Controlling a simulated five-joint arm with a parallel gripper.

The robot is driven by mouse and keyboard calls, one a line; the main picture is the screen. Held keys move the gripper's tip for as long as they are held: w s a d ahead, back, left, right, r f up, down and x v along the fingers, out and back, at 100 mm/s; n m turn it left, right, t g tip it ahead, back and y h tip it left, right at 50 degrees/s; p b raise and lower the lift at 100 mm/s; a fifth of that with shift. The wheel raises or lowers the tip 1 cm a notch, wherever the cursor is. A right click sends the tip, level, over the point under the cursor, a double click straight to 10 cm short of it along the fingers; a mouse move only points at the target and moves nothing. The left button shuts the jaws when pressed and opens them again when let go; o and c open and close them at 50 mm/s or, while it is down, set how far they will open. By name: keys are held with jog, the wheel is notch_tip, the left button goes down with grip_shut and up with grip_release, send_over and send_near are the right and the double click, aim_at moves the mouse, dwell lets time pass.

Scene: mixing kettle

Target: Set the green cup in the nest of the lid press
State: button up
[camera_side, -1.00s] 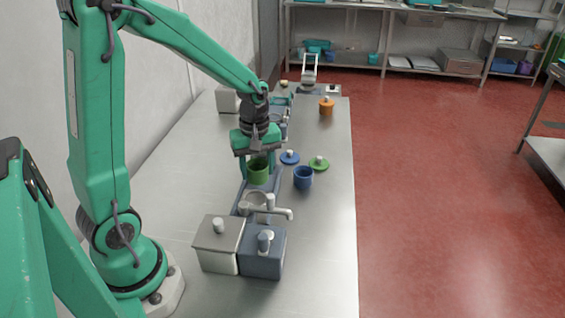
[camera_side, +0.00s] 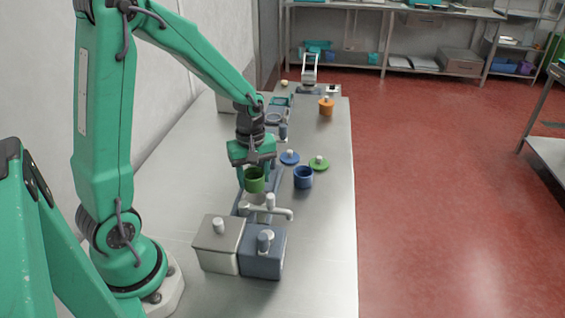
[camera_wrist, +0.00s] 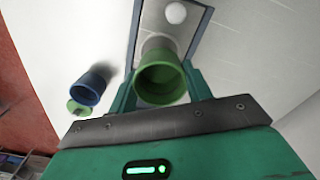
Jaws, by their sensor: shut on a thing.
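My gripper (camera_side: 255,174) is shut on the green cup (camera_side: 254,181), which hangs upright and open-topped between the fingers. In the wrist view the cup (camera_wrist: 160,82) shows between both fingers. The cup is above the slate-blue base strip, just behind the tap; a pale round part (camera_wrist: 158,43) shows partly behind the cup in the wrist view. A device with an upright grey handle frame (camera_side: 309,72) stands at the far end of the table; it may be the lid press, but its nest cannot be made out.
A blue cup (camera_side: 303,177) stands right of my gripper, near a blue lid (camera_side: 289,158) and a green lid (camera_side: 319,164). An orange lidded cup (camera_side: 326,106) stands farther back. The tap (camera_side: 268,209) and two boxes (camera_side: 220,243) (camera_side: 263,252) are in front. The table's right side is mostly clear.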

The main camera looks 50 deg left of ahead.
jog(key=shift+f, duration=1.4)
jog(key=shift+f, duration=0.75)
dwell(1.2)
jog(key=o, duration=1.2)
jog(key=shift+r, duration=0.1)
jog(key=shift+r, duration=3.45)
